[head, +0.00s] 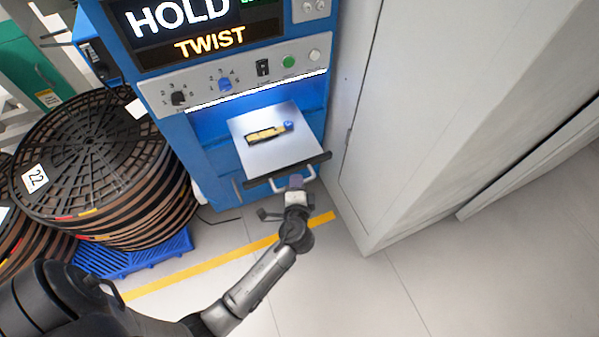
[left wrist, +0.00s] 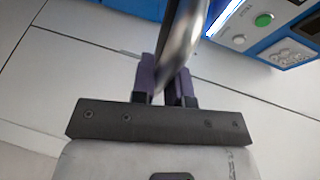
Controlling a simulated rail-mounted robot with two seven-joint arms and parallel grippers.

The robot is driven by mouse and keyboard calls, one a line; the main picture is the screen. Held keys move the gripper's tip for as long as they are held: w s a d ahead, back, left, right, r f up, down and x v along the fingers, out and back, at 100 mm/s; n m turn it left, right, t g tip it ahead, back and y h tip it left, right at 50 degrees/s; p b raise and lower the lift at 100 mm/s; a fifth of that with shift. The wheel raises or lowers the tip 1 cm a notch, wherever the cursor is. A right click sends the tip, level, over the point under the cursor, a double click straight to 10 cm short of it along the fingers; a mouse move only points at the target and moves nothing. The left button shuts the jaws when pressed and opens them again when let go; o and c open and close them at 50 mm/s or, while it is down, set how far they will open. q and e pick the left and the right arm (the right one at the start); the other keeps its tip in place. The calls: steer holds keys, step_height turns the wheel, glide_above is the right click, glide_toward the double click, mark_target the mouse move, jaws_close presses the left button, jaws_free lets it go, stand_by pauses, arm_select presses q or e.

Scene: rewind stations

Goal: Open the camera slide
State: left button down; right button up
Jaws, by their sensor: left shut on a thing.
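The camera slide (head: 262,160) is a pale tray that stands out from the blue station, with a dark front edge and a metal handle (head: 278,186). A yellow and black item with a blue end (head: 268,133) lies on it. My left gripper (head: 295,184) is at the right part of the handle. In the left wrist view the purple fingers (left wrist: 168,85) are shut on the handle bar (left wrist: 183,38). My right gripper is not in view.
A control panel (head: 240,82) with knobs and a green button is above the slide. Stacked black reels (head: 95,165) stand on a blue pallet (head: 130,258) at left. A pale cabinet (head: 420,110) stands close on the right. The floor in front is clear, with a yellow line (head: 190,268).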

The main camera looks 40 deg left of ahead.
arm_select(q)
steer(key=shift+s+d, duration=0.1)
steer(key=shift+d, duration=0.2)
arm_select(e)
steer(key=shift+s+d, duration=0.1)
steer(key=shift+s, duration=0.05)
arm_select(q)
steer(key=shift+d, duration=0.1)
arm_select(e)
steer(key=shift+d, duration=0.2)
arm_select(q)
steer(key=c, duration=1.1)
jaws_free()
steer(key=shift+c, duration=0.2)
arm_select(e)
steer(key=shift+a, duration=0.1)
